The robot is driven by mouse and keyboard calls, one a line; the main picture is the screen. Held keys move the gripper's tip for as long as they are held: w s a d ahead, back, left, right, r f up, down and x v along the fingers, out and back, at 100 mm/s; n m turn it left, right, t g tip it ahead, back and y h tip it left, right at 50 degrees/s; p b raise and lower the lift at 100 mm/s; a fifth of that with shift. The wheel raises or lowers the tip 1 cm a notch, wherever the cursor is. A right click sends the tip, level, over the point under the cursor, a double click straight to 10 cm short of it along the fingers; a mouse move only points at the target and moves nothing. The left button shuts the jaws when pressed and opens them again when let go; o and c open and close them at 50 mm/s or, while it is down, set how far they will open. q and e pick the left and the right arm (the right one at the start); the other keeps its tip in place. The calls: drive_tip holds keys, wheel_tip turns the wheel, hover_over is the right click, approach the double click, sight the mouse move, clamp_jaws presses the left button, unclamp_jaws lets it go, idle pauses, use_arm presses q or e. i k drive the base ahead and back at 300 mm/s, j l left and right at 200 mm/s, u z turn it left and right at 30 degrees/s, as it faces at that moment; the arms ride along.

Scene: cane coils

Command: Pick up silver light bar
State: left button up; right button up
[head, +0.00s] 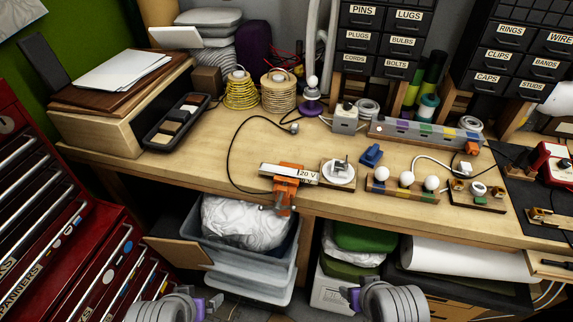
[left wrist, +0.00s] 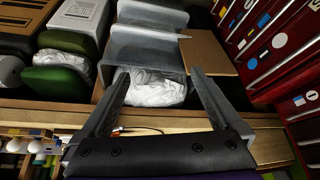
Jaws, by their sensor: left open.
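A short silver bar (head: 278,171) with a "20 V" label lies across an orange clamp at the bench's front edge. A longer grey bar (head: 405,133) with coloured bands lies further back on the right. I cannot tell for sure which one is the light bar. My left gripper (left wrist: 158,75) is open and empty in the left wrist view, in front of the bins below the bench. In the head view only parts of my two arms show at the bottom edge, below the bench top. My right gripper's fingers are not seen.
The wooden bench (head: 215,150) has clear room at its left middle, crossed by a black cable. Wire coils (head: 240,92), a round white piece (head: 339,172) and a bulb board (head: 402,190) stand around. A red tool cabinet (head: 50,215) is at left, grey bins (head: 250,272) below.

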sight(309, 177)
drive_tip(key=i+j, duration=0.15)
drive_tip(key=j, duration=0.2)
drive_tip(key=i+j, duration=0.15)
drive_tip(key=j, duration=0.2)
drive_tip(key=i+j+z, duration=0.1)
drive_tip(key=j, duration=0.25)
drive_tip(key=i+j, duration=0.15)
drive_tip(key=j, duration=0.25)
drive_tip(key=i+j, duration=0.1)
drive_tip(key=j, duration=0.25)
